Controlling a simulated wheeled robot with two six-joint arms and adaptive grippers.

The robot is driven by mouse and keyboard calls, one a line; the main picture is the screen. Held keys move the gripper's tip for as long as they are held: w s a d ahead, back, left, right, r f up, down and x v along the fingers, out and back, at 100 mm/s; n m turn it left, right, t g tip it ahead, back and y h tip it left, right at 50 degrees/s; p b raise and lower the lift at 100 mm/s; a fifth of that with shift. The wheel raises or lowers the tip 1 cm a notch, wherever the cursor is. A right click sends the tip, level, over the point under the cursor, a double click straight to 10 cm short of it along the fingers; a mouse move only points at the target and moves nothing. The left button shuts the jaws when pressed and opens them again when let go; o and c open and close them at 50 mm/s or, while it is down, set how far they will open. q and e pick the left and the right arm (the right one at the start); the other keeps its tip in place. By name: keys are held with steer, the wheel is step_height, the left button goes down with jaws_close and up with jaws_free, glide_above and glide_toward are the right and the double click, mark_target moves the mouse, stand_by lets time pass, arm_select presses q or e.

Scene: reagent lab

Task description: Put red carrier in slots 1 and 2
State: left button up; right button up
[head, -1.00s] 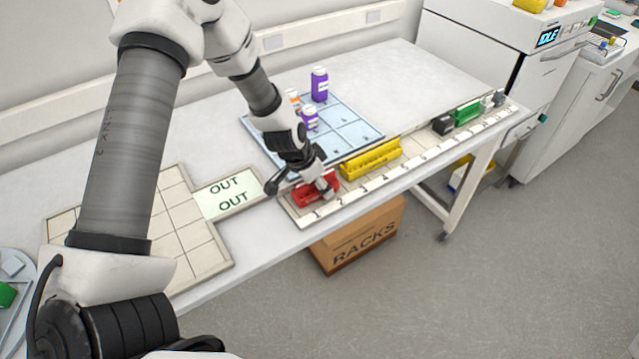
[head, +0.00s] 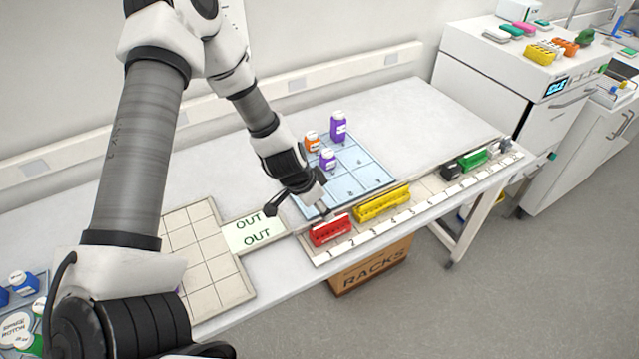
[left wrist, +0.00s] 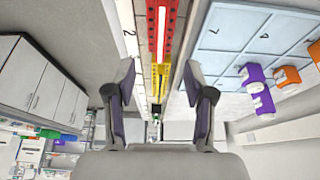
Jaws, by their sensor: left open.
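The red carrier (head: 330,231) sits on the numbered rack strip (head: 318,258) at its near left end, behind the labels 1 and 2. It looks upright and lined up with the strip. My left gripper (head: 321,209) is just above and behind the red carrier, open and empty. In the left wrist view the red carrier (left wrist: 161,28) shows at the top, between the open fingers' directions, and neither finger touches it. My right gripper is not in view.
A yellow carrier (head: 383,203) sits to the right of the red one. Black (head: 451,171) and green (head: 472,159) carriers stand farther along the strip. A blue grid mat (head: 365,180) with purple and orange bottles lies behind. The OUT mat (head: 254,232) is at left.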

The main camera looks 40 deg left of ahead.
arm_select(q)
steer(key=s+d+f+n+g, duration=0.1)
steer(key=s+d+f, duration=0.2)
steer(key=s, duration=0.5)
steer(key=s+d+f+n+g+y, duration=0.1)
steer(key=s+d+f+n, duration=0.1)
steer(key=s+f, duration=0.3)
steer(key=s+d+f+n+g, duration=0.1)
steer(key=s+d+f, duration=0.3)
steer(key=s, duration=0.7)
steer(key=shift+s+d+f+n+g+y, duration=0.15)
steer(key=shift+d+n+g+y, duration=0.25)
steer(key=shift+d+g, duration=0.15)
